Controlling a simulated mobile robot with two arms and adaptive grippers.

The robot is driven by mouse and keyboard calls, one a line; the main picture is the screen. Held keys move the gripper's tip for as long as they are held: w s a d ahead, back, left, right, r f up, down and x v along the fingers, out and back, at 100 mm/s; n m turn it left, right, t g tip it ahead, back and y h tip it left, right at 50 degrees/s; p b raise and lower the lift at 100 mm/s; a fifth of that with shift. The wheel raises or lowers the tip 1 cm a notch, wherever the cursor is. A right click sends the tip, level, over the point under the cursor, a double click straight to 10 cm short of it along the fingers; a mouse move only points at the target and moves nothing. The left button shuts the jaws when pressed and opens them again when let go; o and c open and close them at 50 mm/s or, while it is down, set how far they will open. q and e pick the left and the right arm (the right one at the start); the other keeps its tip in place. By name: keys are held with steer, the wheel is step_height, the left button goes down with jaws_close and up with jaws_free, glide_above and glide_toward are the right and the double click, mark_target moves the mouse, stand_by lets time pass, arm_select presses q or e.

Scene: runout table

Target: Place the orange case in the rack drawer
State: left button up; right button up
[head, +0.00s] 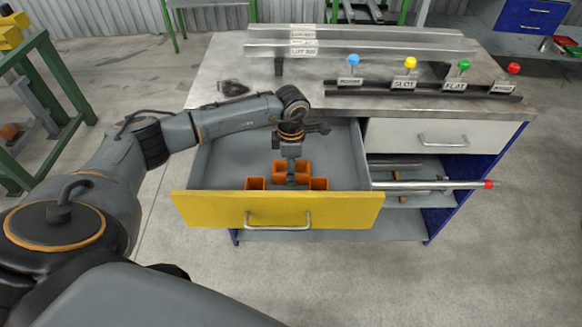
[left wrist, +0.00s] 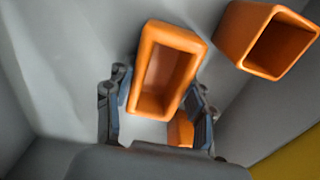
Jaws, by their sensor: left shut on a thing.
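The rack drawer (head: 230,205) with a yellow front is pulled open under the bench. My left gripper (head: 291,178) points down inside it, its fingers shut on an open-topped orange case (left wrist: 168,70). Whether this case touches the drawer floor, I cannot tell. In the left wrist view the case lies between the two fingers (left wrist: 158,120). Another orange case (left wrist: 268,40) is at the upper right there, and part of a further one (left wrist: 181,131) shows below, mostly hidden. In the head view, orange cases (head: 256,183) and (head: 319,184) stand near the drawer front. My right gripper is out of view.
The bench top (head: 225,75) holds labelled rails and blue, yellow, green and red knobs (head: 410,62). A closed grey drawer (head: 430,138) is on the right. A red-tipped rod (head: 440,185) juts out below it. The drawer's left part is empty.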

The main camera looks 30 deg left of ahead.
arm_select(q)
steer(key=shift+f, duration=0.1)
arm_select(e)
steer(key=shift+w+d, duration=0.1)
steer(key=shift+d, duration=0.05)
arm_select(q)
steer(key=shift+f, duration=0.15)
steer(key=o, duration=1.2)
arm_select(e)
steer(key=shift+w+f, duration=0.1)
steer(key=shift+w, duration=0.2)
arm_select(q)
steer(key=shift+o, duration=0.2)
steer(key=shift+r, duration=0.4)
step_height(320, 180, up, 12)
steer(key=b, duration=0.1)
steer(key=shift+f, duration=0.15)
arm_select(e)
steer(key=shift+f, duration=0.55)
